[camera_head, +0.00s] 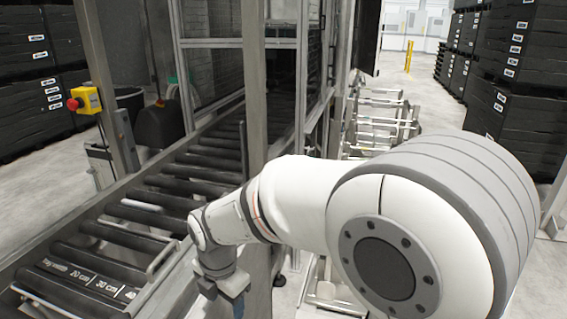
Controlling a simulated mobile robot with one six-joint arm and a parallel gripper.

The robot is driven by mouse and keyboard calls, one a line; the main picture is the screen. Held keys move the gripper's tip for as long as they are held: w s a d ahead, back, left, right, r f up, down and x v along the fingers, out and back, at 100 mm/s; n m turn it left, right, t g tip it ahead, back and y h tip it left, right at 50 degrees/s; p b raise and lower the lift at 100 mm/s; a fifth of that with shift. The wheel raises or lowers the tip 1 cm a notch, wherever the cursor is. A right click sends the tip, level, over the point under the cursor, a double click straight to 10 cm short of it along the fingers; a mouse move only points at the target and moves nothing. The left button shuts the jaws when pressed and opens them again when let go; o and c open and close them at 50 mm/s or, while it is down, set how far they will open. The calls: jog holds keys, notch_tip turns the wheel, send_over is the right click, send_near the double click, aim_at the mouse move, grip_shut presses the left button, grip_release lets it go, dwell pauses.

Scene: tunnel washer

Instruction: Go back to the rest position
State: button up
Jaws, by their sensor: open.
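My white and grey arm reaches across the middle of the view from the lower right. My gripper (224,295) hangs at its end, pointing down, beside the right edge of the roller conveyor (165,200). The jaws are small and dark here, with a gap between them. They are open, and nothing shows between them. The floor below the gripper is partly hidden by the arm.
A metal post (254,90) stands close behind my arm. A yellow box with a red stop button (84,101) is on a frame at left. Stacked black crates (505,85) stand right and left. A metal rack (380,120) is behind the arm. Open floor (425,95) lies beyond.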

jog(key=s+d+r+m, duration=0.2)
jog(key=s+d+m, duration=0.1)
jog(key=d+m, duration=0.6)
jog(key=s+d+r+m+t, duration=0.1)
jog(key=s+d+r+m, duration=0.1)
jog(key=d+m, duration=0.7)
jog(key=s+d+r+m+t, duration=0.1)
jog(key=s+d+r+m, duration=0.1)
jog(key=d+m, duration=0.7)
jog(key=shift+s+d+r+m, duration=0.2)
jog(key=shift+s+r+m, duration=0.15)
jog(key=shift+s+m, duration=0.6)
jog(key=shift+w, duration=0.1)
